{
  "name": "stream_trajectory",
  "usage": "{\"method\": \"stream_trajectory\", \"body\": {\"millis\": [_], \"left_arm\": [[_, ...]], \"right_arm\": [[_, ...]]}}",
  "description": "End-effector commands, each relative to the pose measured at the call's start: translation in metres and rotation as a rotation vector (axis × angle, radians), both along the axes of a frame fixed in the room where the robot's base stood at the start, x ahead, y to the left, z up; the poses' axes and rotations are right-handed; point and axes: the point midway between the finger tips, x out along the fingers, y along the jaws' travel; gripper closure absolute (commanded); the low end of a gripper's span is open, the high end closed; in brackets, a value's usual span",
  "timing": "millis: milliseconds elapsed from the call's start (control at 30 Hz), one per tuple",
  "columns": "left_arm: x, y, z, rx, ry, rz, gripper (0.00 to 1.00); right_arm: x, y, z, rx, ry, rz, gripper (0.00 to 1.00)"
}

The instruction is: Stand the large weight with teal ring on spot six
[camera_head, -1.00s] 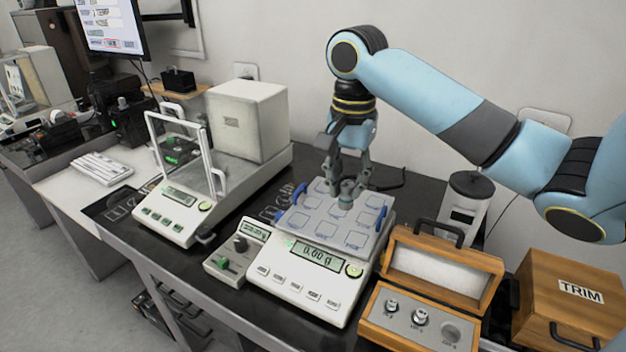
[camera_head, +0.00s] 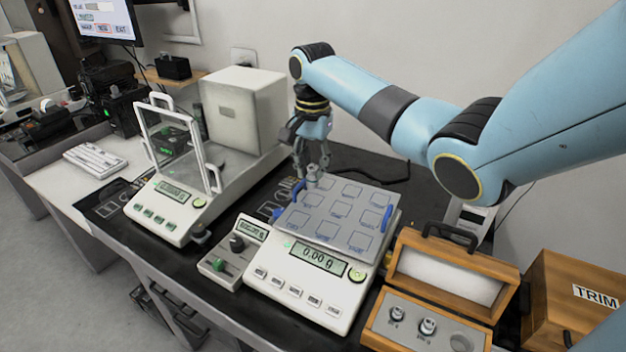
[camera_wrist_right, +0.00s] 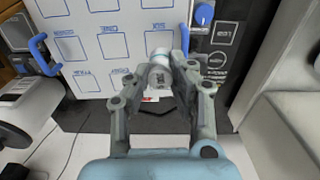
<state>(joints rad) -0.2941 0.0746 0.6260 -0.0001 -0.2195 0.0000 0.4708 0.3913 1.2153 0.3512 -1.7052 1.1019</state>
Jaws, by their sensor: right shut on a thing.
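My right gripper (camera_head: 312,172) is shut on the large weight (camera_head: 313,182), a small grey metal piece held upright over the back left part of the tray with marked spots (camera_head: 333,238). In the right wrist view, the weight (camera_wrist_right: 160,76) sits between the fingers of the gripper (camera_wrist_right: 162,68), with a pale bluish band near its end. I cannot tell whether it touches the tray. My left gripper is not in view.
The tray has blue handles and lies on a balance (camera_head: 300,285) reading 0.00 g. A wooden weight box (camera_head: 452,268) stands open at right, with two weights and an empty hollow. A TRIM box (camera_head: 565,290) is beyond it. A glass-shielded balance (camera_head: 168,212) stands left.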

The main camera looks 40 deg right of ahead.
Motion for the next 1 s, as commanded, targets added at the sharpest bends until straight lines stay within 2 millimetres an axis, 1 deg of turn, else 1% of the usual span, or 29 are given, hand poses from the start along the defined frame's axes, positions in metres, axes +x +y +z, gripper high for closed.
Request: {"method": "stream_trajectory", "body": {"millis": [100, 233, 433, 600, 633, 700, 1000], "left_arm": [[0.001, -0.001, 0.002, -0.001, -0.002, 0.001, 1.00], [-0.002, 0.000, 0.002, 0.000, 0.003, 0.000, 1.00], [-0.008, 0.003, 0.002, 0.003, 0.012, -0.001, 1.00], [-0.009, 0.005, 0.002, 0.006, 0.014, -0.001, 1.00], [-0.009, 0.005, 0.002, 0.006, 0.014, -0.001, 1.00], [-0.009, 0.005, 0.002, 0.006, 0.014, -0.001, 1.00], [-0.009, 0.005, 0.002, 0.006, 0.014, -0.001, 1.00]], "right_arm": [[-0.002, 0.000, -0.019, 0.002, 0.005, 0.000, 1.00], [-0.001, 0.000, -0.034, 0.001, 0.003, 0.000, 1.00], [-0.001, 0.000, -0.036, 0.000, 0.000, 0.000, 1.00], [-0.001, 0.000, -0.038, 0.000, 0.001, 0.000, 1.00], [-0.001, 0.000, -0.039, 0.000, 0.001, 0.000, 0.79], [-0.001, 0.000, -0.039, 0.000, 0.001, 0.000, 0.70], [-0.001, 0.000, -0.036, 0.000, 0.001, 0.000, 0.70]]}}
